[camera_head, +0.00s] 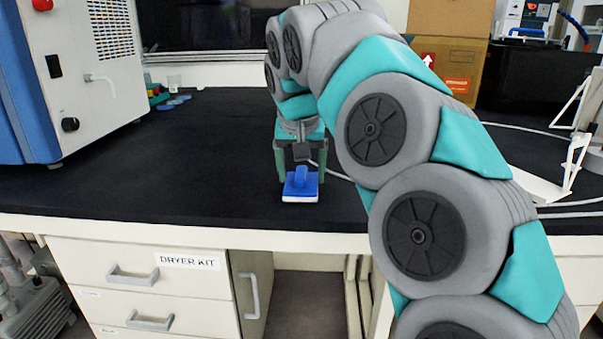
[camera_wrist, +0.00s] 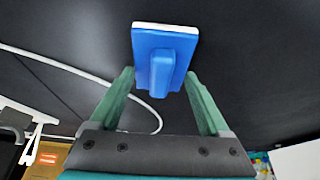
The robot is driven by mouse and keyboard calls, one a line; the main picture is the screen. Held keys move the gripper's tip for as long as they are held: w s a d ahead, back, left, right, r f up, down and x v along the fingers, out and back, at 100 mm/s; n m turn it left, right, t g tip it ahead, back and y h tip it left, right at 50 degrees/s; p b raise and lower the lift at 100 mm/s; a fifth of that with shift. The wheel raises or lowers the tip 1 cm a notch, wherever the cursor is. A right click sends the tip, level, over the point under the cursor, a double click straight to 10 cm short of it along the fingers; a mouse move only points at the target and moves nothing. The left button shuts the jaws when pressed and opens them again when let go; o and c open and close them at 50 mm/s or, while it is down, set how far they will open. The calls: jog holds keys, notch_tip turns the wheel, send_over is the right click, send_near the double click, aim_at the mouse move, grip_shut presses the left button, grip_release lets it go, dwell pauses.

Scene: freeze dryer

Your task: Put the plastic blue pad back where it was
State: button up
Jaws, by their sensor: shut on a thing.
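The blue plastic pad (camera_head: 300,190) has a white layer underneath and a raised blue handle on top. It is near the front edge of the black countertop, left of my arm; I cannot tell whether it rests on the top or hangs just above it. My gripper (camera_head: 301,177) points down over it and is shut on it, one green finger at each side. In the wrist view the pad (camera_wrist: 183,50) shows between and beyond the fingertips (camera_wrist: 160,78), its handle toward the camera.
A blue and white machine (camera_head: 75,70) stands at the left. Small blue discs (camera_head: 178,101) and a clear cup (camera_head: 174,81) sit behind it. A white cable crosses the top. A white stand (camera_head: 545,185) and cardboard box (camera_head: 445,65) are at right. The left-middle countertop is clear.

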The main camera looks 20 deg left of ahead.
aim_at(301, 180)
jog(key=shift+f, duration=0.2)
jog(key=o, duration=1)
jog(key=shift+f, duration=0.1)
jog(key=v, duration=0.9)
jog(key=shift+r, duration=0.2)
jog(key=p+v, duration=0.2)
jog(key=v, duration=0.1)
jog(key=shift+f, duration=0.1)
